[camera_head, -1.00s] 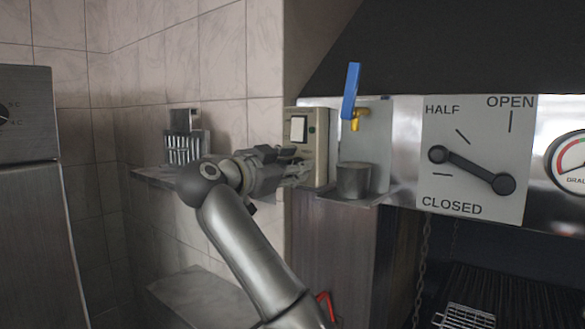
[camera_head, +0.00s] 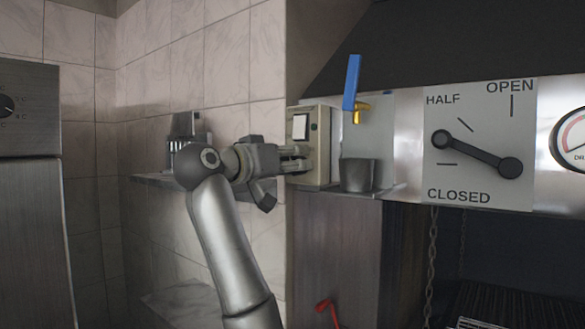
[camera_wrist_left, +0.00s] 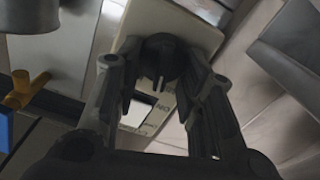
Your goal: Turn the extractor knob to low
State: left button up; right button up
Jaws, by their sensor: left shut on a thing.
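The extractor control is a cream box (camera_head: 322,140) on the wall panel, with a white square switch (camera_head: 300,126) on its face. In the left wrist view the extractor knob (camera_wrist_left: 163,58) is dark and round with a pale pointer line, and the box's white switch (camera_wrist_left: 138,110) shows near it. My left gripper (camera_head: 298,158) reaches the lower part of the box from the left. In the left wrist view its fingers (camera_wrist_left: 160,75) stand on both sides of the knob, shut on it. The knob is hidden behind the gripper in the head view. My right gripper is not in view.
A blue-handled yellow tap (camera_head: 352,85) and a metal cup (camera_head: 356,175) are just right of the box. Farther right is a damper plate (camera_head: 470,185) with a lever. A wall shelf (camera_head: 150,180) lies left, behind my arm.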

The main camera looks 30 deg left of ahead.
pick_arm(q)
jog(key=n, duration=0.3)
jog(key=n+b, duration=0.1)
jog(key=shift+a+f+n, duration=0.15)
jog(key=shift+a+n, duration=0.1)
jog(key=shift+n, duration=0.05)
jog(key=shift+a+f+n+b, duration=0.2)
jog(key=shift+n+b, duration=0.45)
jog(key=shift+n, duration=1.95)
jog(key=shift+a+f+n+b, duration=0.15)
jog(key=shift+n+b, duration=0.45)
jog(key=shift+n, duration=2)
jog(key=shift+d, duration=0.1)
jog(key=o, duration=0.9)
jog(key=shift+f, duration=0.1)
jog(key=shift+s, duration=0.1)
